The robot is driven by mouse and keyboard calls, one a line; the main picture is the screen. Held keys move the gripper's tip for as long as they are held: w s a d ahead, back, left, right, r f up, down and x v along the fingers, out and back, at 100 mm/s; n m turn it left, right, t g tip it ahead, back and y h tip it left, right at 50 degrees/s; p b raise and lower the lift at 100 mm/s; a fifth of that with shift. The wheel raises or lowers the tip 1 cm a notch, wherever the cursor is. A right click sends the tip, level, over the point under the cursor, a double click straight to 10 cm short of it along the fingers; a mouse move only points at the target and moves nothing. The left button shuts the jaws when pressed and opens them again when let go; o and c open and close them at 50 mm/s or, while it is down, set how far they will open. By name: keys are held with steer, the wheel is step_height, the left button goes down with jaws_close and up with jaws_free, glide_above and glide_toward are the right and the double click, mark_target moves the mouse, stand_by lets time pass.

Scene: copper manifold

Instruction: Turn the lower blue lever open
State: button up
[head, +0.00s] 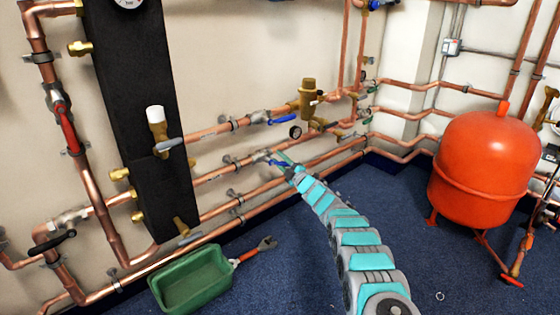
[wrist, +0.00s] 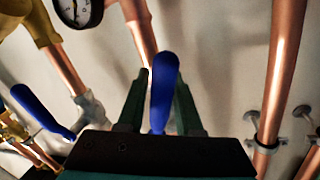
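The lower blue lever (head: 278,163) is on the lower copper pipe run along the wall, right at the end of my arm. My gripper (head: 284,158) is at this lever in the head view, with the fingers small and partly overlapping it. In the wrist view, the blue lever (wrist: 162,95) stands between the two dark green fingers of my gripper (wrist: 162,88). The fingers are parted, one on each side, with a visible gap along the lever's narrower part. Whether either finger touches the lever is unclear. The lever's pivot is hidden behind the gripper body.
An upper blue lever (head: 282,119) is on the pipe above. A second blue lever (wrist: 40,108) and a gauge (wrist: 76,8) show at left in the wrist view. Copper pipes run close around my gripper.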

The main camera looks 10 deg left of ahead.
mark_target(286, 165)
steer(key=shift+o, duration=1.2)
steer(key=shift+d, duration=0.1)
steer(key=shift+p+v, duration=0.4)
steer(key=shift+v, duration=3.4)
